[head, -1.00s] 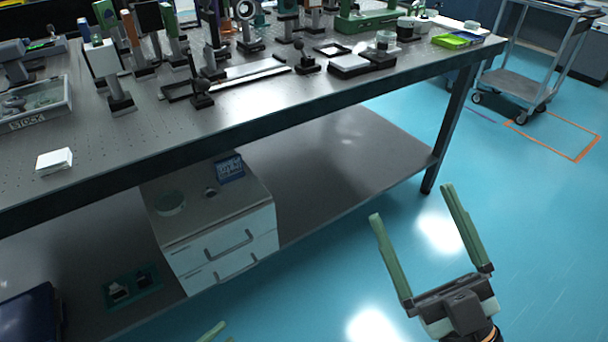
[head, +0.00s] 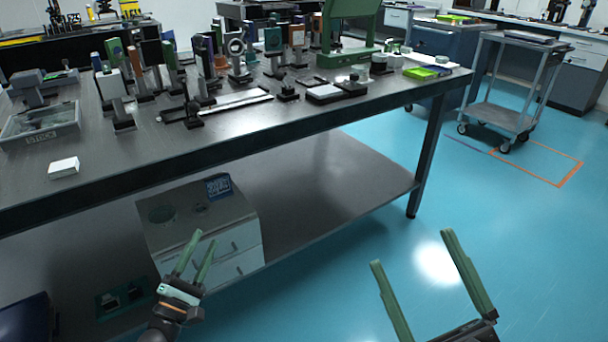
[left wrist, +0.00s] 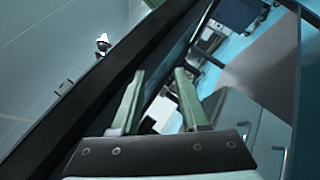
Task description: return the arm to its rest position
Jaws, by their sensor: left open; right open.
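My left gripper (head: 199,258) is at the lower left of the head view, in front of the white drawer unit under the table. Its two green fingers are apart and nothing is between them. In the left wrist view its fingers (left wrist: 160,95) are also apart and empty. My right gripper (head: 408,252) is at the lower right of the head view, over the blue floor. Its fingers are wide apart and empty. Neither gripper is seen holding anything.
The optical table (head: 230,125) carries several mounts, with a white box (head: 63,167) near its front edge. The drawer unit (head: 200,215) stands on its lower shelf. A grey cart (head: 510,85) stands at the right. The blue floor (head: 520,260) at right is clear.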

